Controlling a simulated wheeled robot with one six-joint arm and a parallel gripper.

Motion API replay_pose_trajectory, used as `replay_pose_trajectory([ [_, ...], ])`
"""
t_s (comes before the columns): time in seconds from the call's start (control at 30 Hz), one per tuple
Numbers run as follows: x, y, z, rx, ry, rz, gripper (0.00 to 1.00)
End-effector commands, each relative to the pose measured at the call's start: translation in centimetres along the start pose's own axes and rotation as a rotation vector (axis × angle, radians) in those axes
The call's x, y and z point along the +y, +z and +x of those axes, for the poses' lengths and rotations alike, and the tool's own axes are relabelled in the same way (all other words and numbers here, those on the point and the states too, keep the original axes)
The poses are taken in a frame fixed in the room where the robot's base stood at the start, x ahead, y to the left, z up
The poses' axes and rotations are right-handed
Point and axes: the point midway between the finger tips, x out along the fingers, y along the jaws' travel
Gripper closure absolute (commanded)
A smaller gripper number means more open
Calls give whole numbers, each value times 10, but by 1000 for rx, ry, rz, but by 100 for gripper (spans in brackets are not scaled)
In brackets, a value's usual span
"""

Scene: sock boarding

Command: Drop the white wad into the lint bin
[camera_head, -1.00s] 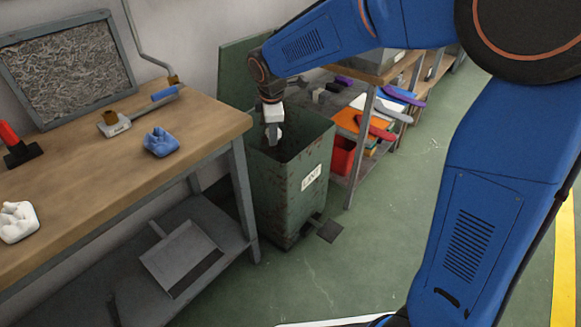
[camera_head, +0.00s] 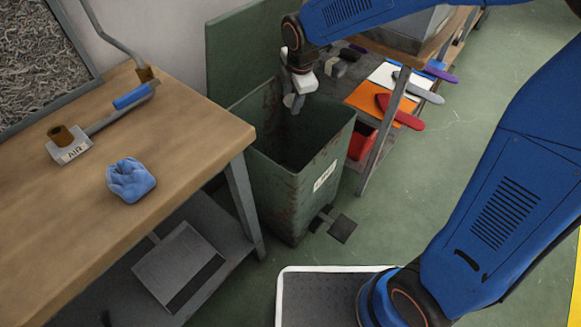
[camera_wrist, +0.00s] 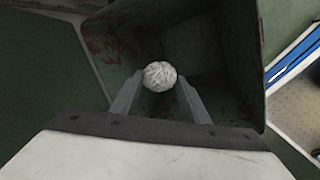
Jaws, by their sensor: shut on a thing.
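The white wad (camera_wrist: 160,75) shows in the wrist view between the fingertips of my gripper (camera_wrist: 158,92), which is shut on it. Behind it is the dark inside of the lint bin (camera_wrist: 205,40). In the head view my gripper (camera_head: 294,102) points down over the open top of the green, rusted lint bin (camera_head: 285,195), near its back side. The bin's lid stands up behind it and a white label is on its front. The wad is hard to make out in the head view.
A wooden bench (camera_head: 190,130) stands left of the bin with a blue wad (camera_head: 130,180) and an air nozzle (camera_head: 70,146). A shelf with sock boards (camera_head: 400,110) stands at the right. The bin's pedal (camera_head: 334,226) sticks out over clear floor.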

Motion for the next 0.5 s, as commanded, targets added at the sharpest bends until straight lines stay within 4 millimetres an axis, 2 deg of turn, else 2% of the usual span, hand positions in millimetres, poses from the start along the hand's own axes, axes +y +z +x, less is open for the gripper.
replay_pose_trajectory([
  [0.2, -8, 0, 23, -1, -3, 1, 80],
  [0.5, -12, 0, 38, -1, 0, 1, 80],
])
